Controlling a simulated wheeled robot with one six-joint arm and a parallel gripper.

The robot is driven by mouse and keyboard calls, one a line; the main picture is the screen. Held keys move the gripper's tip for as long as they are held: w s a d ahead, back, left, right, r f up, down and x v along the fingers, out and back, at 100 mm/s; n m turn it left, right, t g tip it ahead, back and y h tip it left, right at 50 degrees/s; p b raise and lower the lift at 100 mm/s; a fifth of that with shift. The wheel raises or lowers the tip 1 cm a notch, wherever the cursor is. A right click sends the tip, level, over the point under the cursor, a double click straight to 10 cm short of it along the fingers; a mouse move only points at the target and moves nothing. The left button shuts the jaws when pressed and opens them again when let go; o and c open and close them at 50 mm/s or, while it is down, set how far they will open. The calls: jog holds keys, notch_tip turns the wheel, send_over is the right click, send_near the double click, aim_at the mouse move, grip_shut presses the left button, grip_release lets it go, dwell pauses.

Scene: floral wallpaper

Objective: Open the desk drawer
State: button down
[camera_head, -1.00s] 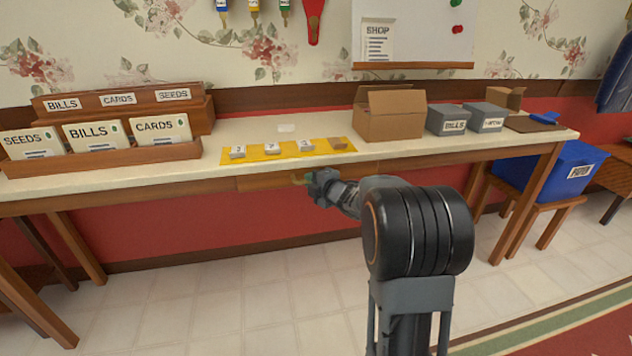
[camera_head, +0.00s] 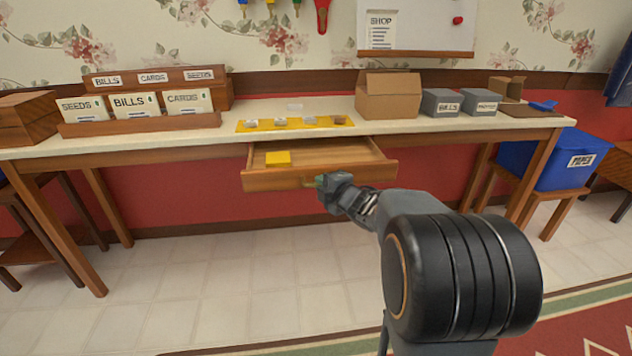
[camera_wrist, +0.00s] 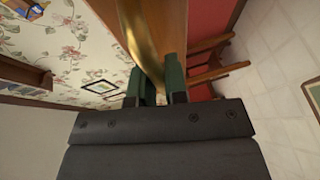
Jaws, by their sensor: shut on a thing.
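The desk drawer (camera_head: 282,178) is pulled well out from under the desk top (camera_head: 190,138), and its inside shows. A yellow block-like thing (camera_head: 278,158) lies in its left part. My gripper (camera_head: 322,183) is at the front of the drawer, shut on the brass handle (camera_head: 308,183). In the wrist view the handle (camera_wrist: 143,45) runs up from between the green-padded fingers of my gripper (camera_wrist: 160,88). The fingertips' exact contact is partly hidden.
On the desk stand a card rack (camera_head: 137,124), a yellow mat (camera_head: 243,126) with small pieces, a cardboard box (camera_head: 388,97) and grey boxes (camera_head: 441,103). A blue bin (camera_head: 545,163) sits on a stool at the right. The floor before the desk is clear.

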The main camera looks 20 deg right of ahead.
jog(key=shift+s+a, duration=0.2)
jog(key=shift+s, duration=0.35)
jog(key=c, duration=1.4)
grip_release()
jog(key=shift+c, duration=0.2)
jog(key=p+v, duration=0.3)
jog(key=v, duration=1)
jog(key=shift+s+p, duration=0.4)
jog(key=shift+r, duration=0.15)
